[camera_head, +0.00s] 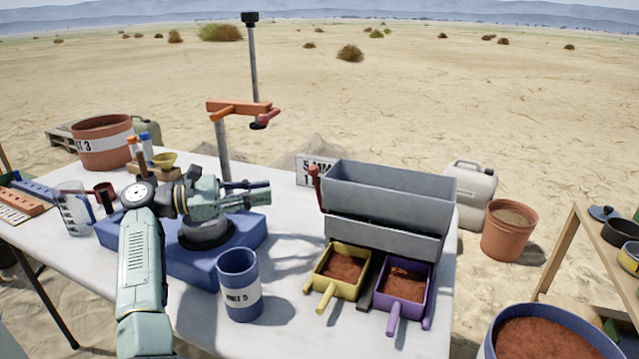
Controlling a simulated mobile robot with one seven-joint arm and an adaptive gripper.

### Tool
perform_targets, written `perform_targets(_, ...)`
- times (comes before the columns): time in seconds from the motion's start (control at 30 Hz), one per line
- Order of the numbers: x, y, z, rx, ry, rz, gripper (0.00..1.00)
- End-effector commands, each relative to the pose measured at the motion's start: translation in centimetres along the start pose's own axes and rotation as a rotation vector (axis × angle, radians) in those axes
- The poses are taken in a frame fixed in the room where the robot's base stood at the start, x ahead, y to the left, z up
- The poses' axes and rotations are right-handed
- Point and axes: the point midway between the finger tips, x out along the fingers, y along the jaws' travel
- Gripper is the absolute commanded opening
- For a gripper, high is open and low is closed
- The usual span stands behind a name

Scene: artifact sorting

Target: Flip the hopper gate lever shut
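The hopper (390,190) is a grey open-topped metal box standing on the right part of the white table. A red lever (316,182) stands roughly upright at the hopper's left side; its lower end is partly hidden, and the gate itself cannot be made out. My gripper (258,190) is at the end of my pale green arm, above the blue block and to the left of the lever, clear of it. Its fingers are small and seen from behind, so their opening cannot be told.
A yellow tray (359,289) and a purple tray (426,312), both with reddish soil, sit below the hopper's front. A blue cup (238,267) stands in front of my gripper. An orange clamp on a post (222,150) rises behind. Bare table lies between cup and yellow tray.

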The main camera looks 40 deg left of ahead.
Motion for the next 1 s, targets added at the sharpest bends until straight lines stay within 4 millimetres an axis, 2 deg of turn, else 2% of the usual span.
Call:
perform_targets(0.17, 2.4, 0.0, 0.2, 0.002, -0.002, -0.004, 0.18)
perform_targets(0.4, 7.0, 0.0, 0.4, -0.001, -0.003, -0.004, 0.18)
perform_targets(0.6, 9.7, 0.0, 0.2, -0.001, -0.002, -0.002, 0.18)
perform_targets(0.73, 10.5, 0.0, 0.1, 0.000, -0.002, -0.001, 0.18)
perform_targets(1.0, 10.7, 0.0, 0.1, 0.000, -0.002, -0.001, 0.18)
